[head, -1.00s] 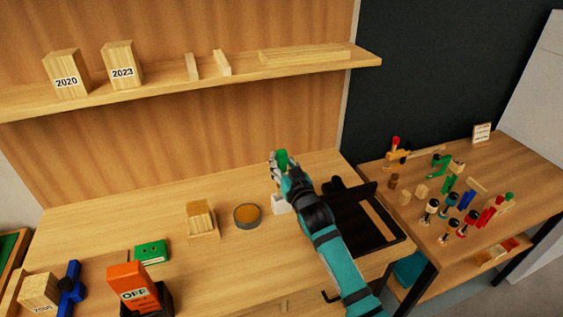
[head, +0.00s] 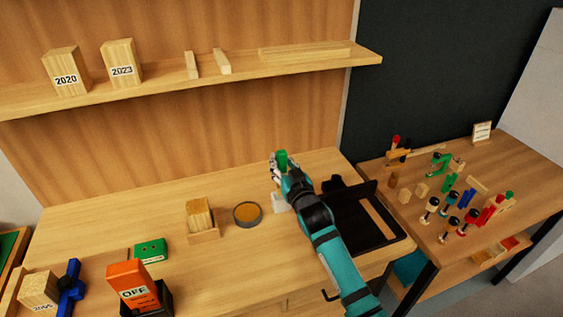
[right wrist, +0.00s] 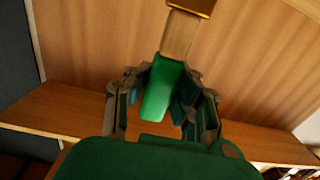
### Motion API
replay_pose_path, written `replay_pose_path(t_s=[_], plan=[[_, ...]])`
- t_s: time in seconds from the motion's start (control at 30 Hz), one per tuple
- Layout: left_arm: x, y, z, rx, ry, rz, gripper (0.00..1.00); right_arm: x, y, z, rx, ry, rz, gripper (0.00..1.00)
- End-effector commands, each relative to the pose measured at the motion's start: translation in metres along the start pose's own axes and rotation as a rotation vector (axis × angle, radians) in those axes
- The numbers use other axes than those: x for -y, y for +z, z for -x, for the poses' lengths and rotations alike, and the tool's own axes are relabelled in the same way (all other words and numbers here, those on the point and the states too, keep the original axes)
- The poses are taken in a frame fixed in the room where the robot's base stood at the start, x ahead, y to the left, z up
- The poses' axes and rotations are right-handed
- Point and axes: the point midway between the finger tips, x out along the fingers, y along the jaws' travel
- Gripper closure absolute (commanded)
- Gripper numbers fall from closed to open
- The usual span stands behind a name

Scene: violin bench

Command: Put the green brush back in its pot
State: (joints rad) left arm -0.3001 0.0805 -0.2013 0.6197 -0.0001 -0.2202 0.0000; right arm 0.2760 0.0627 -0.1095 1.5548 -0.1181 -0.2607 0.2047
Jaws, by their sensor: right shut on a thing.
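The green brush (right wrist: 162,88) is in my right gripper (right wrist: 163,108). In the right wrist view its green part lies between the two fingers, and a pale wooden length with a brownish-gold end points up and away. In the head view the green part (head: 282,157) shows at the fingertips of my right gripper (head: 277,164), above the bench. A small white object (head: 279,203) stands just below the hand, partly hidden by it; I cannot tell whether it is the pot. My left gripper is not in view.
A round tin with amber contents (head: 247,214) and a wooden box of blocks (head: 202,220) stand left of the hand. A black tray (head: 388,237) lies to its right, partly behind my arm. The shelf (head: 200,86) runs above. Bench space behind the tin is clear.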

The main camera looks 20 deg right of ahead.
Motion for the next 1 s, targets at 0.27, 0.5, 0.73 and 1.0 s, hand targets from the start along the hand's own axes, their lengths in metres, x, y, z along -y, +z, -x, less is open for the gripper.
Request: replay_pose_path(t_s=[0.27,0.5,0.73,1.0], plan=[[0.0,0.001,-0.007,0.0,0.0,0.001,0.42,0.0,0.01,0.0,0.0,0.0,0.0,1.0],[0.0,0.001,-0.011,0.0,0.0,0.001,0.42,0.0,0.017,0.0,-0.001,0.0,-0.001,1.0],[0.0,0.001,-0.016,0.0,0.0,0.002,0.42,0.0,0.024,0.0,-0.001,0.0,-0.001,1.0],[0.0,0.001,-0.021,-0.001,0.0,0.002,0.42,0.0,0.032,0.0,0.0,0.0,-0.001,1.0]])
